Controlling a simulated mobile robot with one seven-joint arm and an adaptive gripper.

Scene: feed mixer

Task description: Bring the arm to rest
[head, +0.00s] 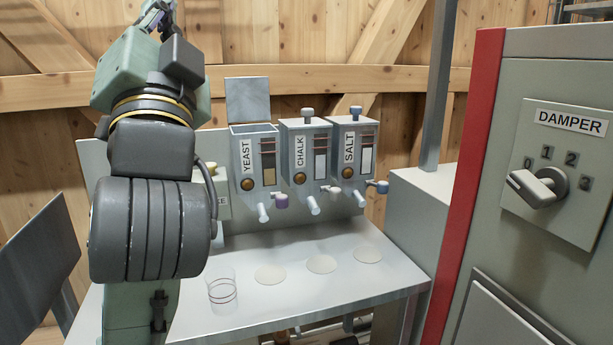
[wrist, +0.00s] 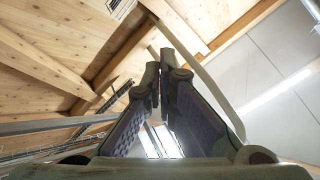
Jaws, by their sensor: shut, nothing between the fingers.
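My gripper (wrist: 160,72) shows in the wrist view with its two fingers closed together at the tips and nothing between them. That view looks up at the wooden ceiling, and no object is near the fingers. In the head view my arm is folded upright at the left, and part of my gripper (head: 158,12) shows at the top edge, cut off by the frame. It is high above the table and apart from everything there.
Dispensers labelled yeast (head: 254,160), chalk (head: 306,155) and salt (head: 353,150) stand behind a metal table (head: 300,290). The yeast lid (head: 248,100) is up. A clear beaker (head: 222,287) stands on the table. A cabinet with a damper knob (head: 540,187) is at the right.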

